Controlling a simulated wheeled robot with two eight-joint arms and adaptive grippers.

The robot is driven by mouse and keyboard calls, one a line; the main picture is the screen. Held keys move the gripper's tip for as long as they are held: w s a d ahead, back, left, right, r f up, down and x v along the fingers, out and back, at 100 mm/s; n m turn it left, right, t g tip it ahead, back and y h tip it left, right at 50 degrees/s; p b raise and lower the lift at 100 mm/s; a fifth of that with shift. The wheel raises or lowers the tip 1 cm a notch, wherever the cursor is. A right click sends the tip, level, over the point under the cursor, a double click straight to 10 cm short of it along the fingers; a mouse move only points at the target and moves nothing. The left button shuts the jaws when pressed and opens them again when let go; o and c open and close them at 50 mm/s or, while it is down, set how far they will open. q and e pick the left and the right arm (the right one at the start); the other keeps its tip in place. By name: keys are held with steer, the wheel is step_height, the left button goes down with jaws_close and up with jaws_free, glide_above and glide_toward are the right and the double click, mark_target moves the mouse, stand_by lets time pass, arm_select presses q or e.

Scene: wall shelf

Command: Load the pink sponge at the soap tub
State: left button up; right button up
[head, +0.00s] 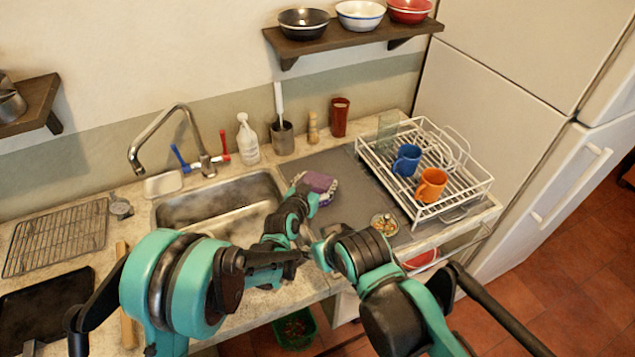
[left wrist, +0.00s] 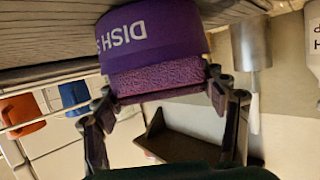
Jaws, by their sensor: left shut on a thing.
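The pink sponge (head: 318,183) is at the back left of the grey mat, right of the sink. In the left wrist view the sponge (left wrist: 160,80) wears a purple sleeve lettered "DISH S". My left gripper (head: 305,198) is shut on it, with a finger at each side of its pink end; the left gripper also shows in the left wrist view (left wrist: 165,105).
The sink (head: 220,212) and faucet (head: 188,140) lie left of the sponge. A soap bottle (head: 247,138) and steel utensil cup (head: 282,137) stand behind. A white dish rack (head: 472,190) with blue and orange mugs is right. A small bowl (head: 384,224) sits on the mat.

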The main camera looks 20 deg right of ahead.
mark_target(317, 180)
stand_by(0.5)
arm_select(q)
steer(key=shift+r+p, duration=2.15)
steer(key=shift+r, duration=1.35)
